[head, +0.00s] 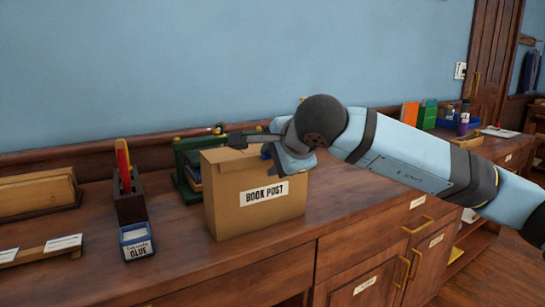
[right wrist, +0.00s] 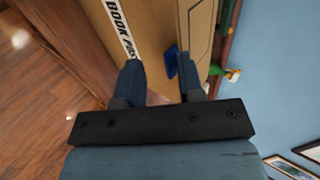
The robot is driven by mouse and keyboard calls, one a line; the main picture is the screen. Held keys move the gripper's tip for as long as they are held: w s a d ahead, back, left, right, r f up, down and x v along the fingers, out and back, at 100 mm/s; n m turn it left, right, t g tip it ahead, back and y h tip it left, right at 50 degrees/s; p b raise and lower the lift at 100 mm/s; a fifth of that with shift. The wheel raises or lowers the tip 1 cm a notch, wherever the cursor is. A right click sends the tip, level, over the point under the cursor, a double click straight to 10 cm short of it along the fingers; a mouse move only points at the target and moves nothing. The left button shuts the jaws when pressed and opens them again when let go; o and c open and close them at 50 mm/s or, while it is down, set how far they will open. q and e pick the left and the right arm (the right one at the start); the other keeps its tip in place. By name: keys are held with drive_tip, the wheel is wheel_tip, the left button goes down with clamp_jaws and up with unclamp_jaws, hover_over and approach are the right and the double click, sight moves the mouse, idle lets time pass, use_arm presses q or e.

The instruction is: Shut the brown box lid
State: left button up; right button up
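The brown box (head: 254,207), labelled "BOOK POST", stands upright on the wooden cabinet top. Its tan top (head: 228,157) shows partly; my right gripper covers the rest, and I cannot tell how far the lid is shut. My right gripper (head: 264,147) is at the box's upper right. In the right wrist view its two fingers (right wrist: 161,78) are apart, with the brown box (right wrist: 155,30) beyond them. A small blue piece (right wrist: 171,62) shows between the fingers, close to the right one. I cannot tell whether the fingers touch the box. My left gripper is not in view.
A dark holder (head: 130,204) with upright items and a blue labelled tray (head: 136,241) stand left of the box. A green stand (head: 187,165) is behind it. A wooden rack (head: 38,194) is at far left. The cabinet top right of the box is mostly clear.

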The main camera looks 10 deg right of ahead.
use_arm(q)
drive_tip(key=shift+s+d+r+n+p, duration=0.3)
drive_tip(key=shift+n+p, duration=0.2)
drive_tip(key=shift+p, duration=0.35)
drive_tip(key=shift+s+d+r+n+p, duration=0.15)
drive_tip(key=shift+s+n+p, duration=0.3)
drive_tip(key=shift+p, duration=0.35)
use_arm(e)
drive_tip(key=v, duration=1.3)
drive_tip(key=shift+r, duration=0.2)
